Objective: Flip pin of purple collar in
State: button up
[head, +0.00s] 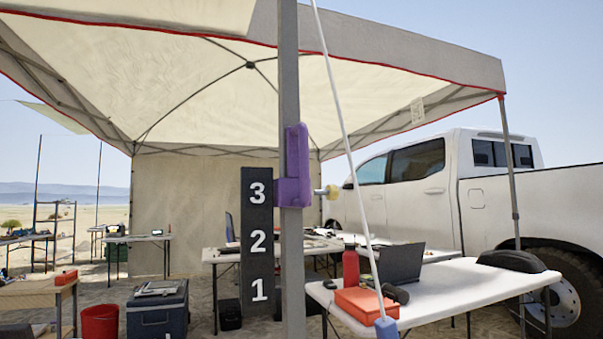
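The purple collar (294,190) wraps around an upright grey post (292,260) near the middle of the picture. Its taller upper part rises along the post. A pin (325,191) with a pale yellowish, rounded end sticks out to the right from the collar's lower part. How deep the pin sits in the collar is hidden. A dark board (257,215) with white numbers 3, 2, 1 from top to bottom stands left of the post. The collar is level with the 3. My gripper is not in view.
A thin white pole or line (345,140) with a blue lower end (386,327) slants down right of the post. Behind are a white table (450,285) with a red bottle (350,268) and orange box (366,302), a white pickup (440,190), and a canopy (180,80).

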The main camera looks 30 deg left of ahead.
aim_at(330, 191)
jog(key=i+l+u, duration=0.1)
jog(key=u, duration=0.45)
jog(key=i+l+u, duration=0.15)
jog(key=l, duration=0.15)
jog(key=i+l+u, duration=0.2)
jog(key=l, duration=0.15)
jog(key=i+l+u, duration=0.15)
jog(key=l, duration=0.2)
jog(key=l+u, duration=0.2)
jog(key=l, duration=0.15)
jog(key=i+l, duration=0.1)
jog(key=l, duration=0.3)
jog(key=i+l, duration=0.15)
jog(key=l, duration=0.25)
jog(key=i+l, duration=0.1)
jog(key=l, duration=0.25)
jog(key=i+l, duration=0.1)
jog(key=l, duration=0.3)
